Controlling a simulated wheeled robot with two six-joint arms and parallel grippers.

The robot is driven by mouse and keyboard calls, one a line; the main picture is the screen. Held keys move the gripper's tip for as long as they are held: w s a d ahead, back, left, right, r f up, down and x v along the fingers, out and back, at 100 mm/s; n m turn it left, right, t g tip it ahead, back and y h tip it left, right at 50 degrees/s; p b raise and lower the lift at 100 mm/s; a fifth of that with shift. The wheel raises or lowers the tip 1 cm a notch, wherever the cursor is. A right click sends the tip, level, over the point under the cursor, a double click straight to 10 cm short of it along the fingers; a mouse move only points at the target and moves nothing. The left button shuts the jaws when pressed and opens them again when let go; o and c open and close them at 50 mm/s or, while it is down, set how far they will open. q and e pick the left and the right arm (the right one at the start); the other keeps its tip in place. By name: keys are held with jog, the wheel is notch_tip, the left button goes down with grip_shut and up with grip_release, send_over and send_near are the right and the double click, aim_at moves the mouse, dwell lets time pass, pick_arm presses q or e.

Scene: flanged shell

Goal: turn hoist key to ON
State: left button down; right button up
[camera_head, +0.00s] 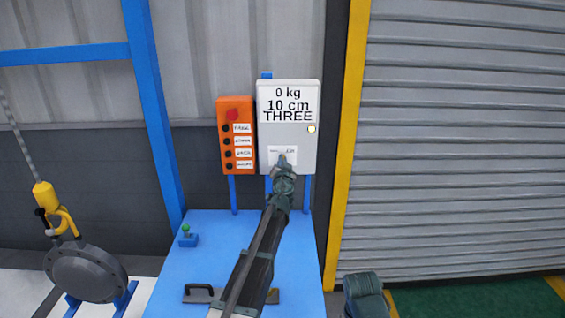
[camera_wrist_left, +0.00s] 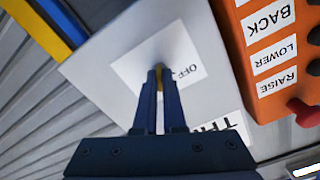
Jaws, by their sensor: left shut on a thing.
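The grey control box (camera_head: 290,145) hangs on a blue post and its display reads "0 kg", "10 cm" and "THREE". Its lower front has a white key label (camera_head: 274,150), also seen in the left wrist view (camera_wrist_left: 186,58) with "OFF" legible. My left gripper (camera_head: 283,162) is at this label, its two fingers (camera_wrist_left: 158,78) close together and shut on the hoist key. The key is almost wholly hidden by the fingers, so I cannot tell which way it points.
An orange button panel (camera_head: 236,135) with a red button stands just left of the box. Below is a blue table (camera_head: 215,265) with a small green-topped switch (camera_head: 188,238). A yellow hook (camera_head: 58,215) and a grey flanged shell (camera_head: 86,273) are at the left.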

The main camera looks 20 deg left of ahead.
pick_arm(q)
jog(key=shift+m, duration=1.6)
jog(key=c, duration=1)
grip_release()
jog(key=v, duration=1.4)
